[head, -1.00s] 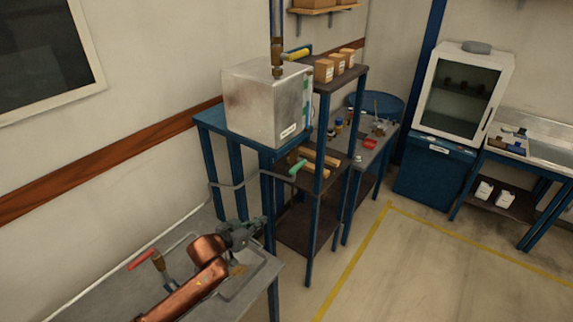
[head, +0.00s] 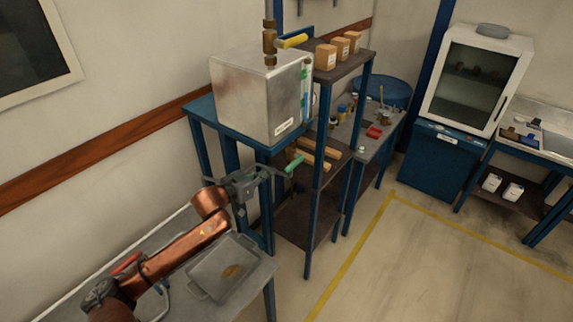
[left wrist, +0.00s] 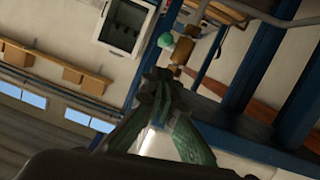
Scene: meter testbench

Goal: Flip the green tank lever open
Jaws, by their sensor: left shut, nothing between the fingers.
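The green lever (head: 294,164) sticks out below the grey metal tank (head: 250,100), which stands on a blue frame. My left gripper (head: 270,171) is shut and empty, its tips close to the lever's left side in the head view; I cannot tell whether they touch. The left wrist view shows the green lever end (left wrist: 165,40) and a brass valve body (left wrist: 186,48) just beyond the closed fingertips (left wrist: 158,80). My right gripper is out of view.
A yellow lever (head: 292,41) sits on a pipe above the tank. A red lever (head: 127,262) is beside my arm over the grey bench, where a tray (head: 205,285) lies. A blue-posted shelf (head: 318,170) with boxes stands to the right. The floor ahead is clear.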

